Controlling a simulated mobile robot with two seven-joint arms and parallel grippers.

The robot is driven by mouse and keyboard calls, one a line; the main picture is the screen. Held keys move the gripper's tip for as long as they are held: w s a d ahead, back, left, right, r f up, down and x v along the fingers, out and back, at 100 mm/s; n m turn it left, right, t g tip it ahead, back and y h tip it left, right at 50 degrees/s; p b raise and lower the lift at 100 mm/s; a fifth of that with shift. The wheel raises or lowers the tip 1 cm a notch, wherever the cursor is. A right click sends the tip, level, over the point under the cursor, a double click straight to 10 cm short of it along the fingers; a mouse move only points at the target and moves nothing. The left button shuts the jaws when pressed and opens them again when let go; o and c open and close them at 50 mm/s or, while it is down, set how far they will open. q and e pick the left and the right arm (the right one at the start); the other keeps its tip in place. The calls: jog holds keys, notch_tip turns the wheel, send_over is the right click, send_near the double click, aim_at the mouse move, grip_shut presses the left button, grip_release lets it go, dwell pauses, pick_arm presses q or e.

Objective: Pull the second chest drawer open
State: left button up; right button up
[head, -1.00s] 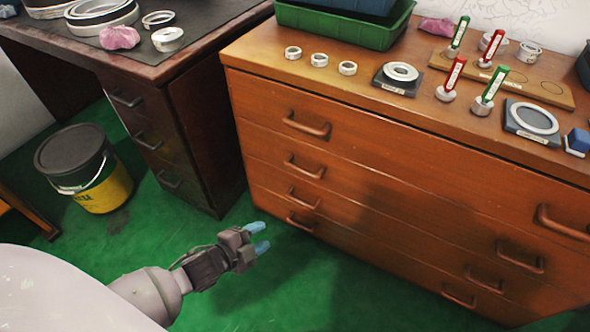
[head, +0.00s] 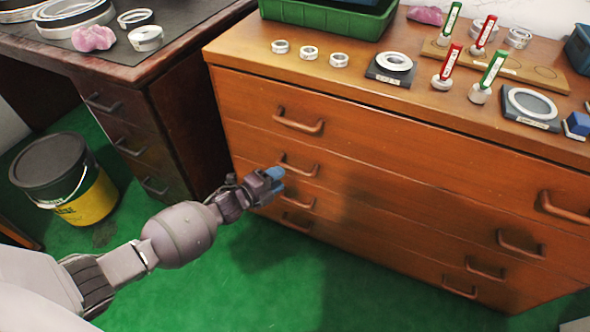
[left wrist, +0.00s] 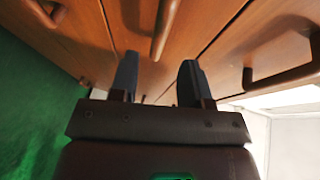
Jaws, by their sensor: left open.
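The wooden chest (head: 400,150) has several stacked drawers, all looking shut, each with two bar handles. The left handle of the second drawer (head: 298,167) is partly hidden behind my left gripper (head: 276,180). That gripper has blue fingertips and is close in front of the chest's left side, by this handle. In the left wrist view the two fingers (left wrist: 158,78) are apart with nothing held. A handle (left wrist: 166,28) shows ahead, between the lines of the two fingers. I cannot tell whether they touch it. My right gripper is not in view.
Other drawer handles (left wrist: 285,72) lie to either side in the left wrist view. A dark desk (head: 180,110) stands left of the chest, with a black and yellow bucket (head: 65,180) on the green floor. Rings and a green crate (head: 325,18) sit on the chest top.

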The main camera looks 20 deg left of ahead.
aim_at(294, 168)
pick_arm(q)
jog(key=shift+b+x, duration=0.95)
jog(key=shift+x, duration=2.6)
grip_shut()
